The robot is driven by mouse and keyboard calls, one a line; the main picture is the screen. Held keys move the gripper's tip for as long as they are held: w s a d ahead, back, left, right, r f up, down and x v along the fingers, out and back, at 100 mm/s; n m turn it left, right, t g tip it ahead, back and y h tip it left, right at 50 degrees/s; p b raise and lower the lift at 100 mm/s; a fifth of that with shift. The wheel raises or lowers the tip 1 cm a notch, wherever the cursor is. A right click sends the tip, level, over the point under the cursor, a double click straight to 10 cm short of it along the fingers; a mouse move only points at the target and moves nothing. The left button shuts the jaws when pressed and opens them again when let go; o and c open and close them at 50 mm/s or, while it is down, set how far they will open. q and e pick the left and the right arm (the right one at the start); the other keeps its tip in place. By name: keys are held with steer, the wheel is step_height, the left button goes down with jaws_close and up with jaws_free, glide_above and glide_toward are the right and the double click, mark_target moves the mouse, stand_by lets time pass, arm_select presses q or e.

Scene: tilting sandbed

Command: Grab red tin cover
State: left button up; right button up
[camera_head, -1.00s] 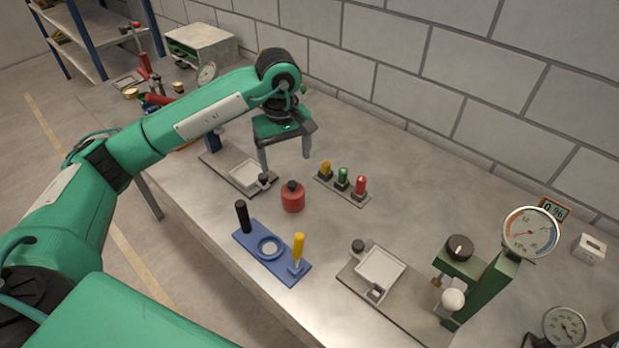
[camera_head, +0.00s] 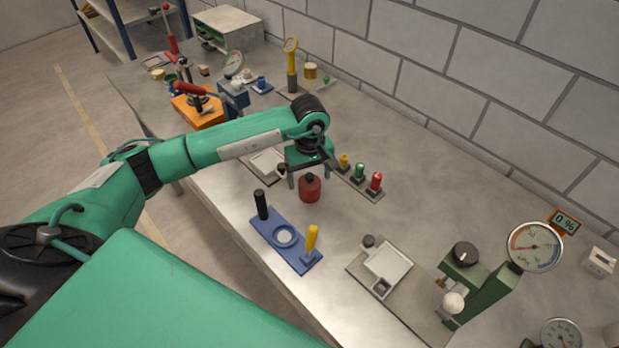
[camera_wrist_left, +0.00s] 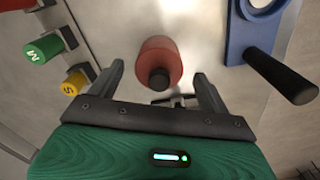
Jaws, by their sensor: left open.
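The red tin cover (camera_head: 309,188) is a red round body with a small black knob on top. It stands on the grey table in the middle of the head view. It also shows in the left wrist view (camera_wrist_left: 160,62), ahead of the fingertips and centred between them. My left gripper (camera_head: 309,182) is open, just behind and above the red cover; its fingers (camera_wrist_left: 157,80) are apart on either side of the black knob's line, with nothing between them. Whether they touch the cover cannot be told. My right gripper is not in view.
A blue plate (camera_head: 262,229) with a ring, a black post and a yellow handle lies in front. Yellow, green and red knobs stand on a small base (camera_head: 371,193) to the right. A green gauge press (camera_head: 484,293) stands farther right. Bare table lies between.

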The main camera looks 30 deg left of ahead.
mark_target(310, 183)
arm_select(q)
steer(key=shift+f, duration=1.25)
steer(key=c, duration=1)
steer(key=shift+r, duration=0.1)
steer(key=shift+c, duration=0.2)
